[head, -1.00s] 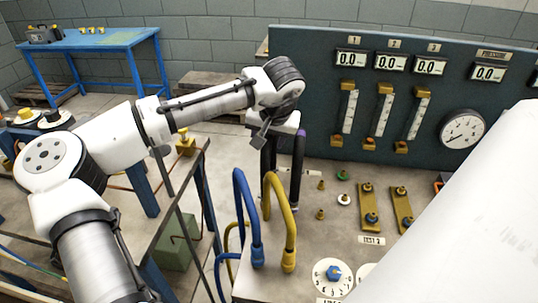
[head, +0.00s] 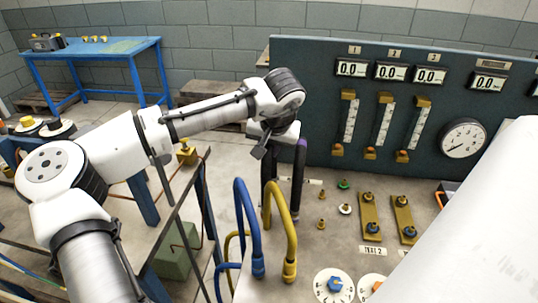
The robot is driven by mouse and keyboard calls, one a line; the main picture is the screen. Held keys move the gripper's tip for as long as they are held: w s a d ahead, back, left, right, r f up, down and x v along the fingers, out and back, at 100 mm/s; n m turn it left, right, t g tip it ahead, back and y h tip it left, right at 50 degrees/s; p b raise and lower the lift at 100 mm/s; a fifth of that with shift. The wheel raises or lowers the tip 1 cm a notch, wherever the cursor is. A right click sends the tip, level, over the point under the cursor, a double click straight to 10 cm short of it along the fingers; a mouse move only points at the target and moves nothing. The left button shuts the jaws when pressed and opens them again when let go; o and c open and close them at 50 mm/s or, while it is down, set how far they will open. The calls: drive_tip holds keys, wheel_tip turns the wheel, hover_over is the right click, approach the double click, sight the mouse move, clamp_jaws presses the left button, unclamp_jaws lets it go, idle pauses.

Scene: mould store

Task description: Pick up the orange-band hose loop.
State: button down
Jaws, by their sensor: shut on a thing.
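My gripper (head: 272,143) is at the end of the white arm, low over the back left of the bench, by the top of a black hose loop (head: 298,180). It is shut on this loop as far as I can see; the fingertips are largely hidden by the wrist. The loop stands upright with two legs down at the bench top. A purple band (head: 300,147) shows on its right leg; I see no orange band on it. A small orange piece (head: 440,198) shows at the right, partly hidden, and I cannot tell what it is.
A blue hose (head: 241,200) and a yellow hose loop (head: 290,220) stand close in front of the black loop. Small fittings and brass plates (head: 371,217) lie to the right on the bench (head: 310,255). A gauge panel (head: 310,110) rises behind.

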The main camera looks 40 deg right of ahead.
wheel_tip(320, 180, up, 20)
drive_tip(key=b, duration=0.3)
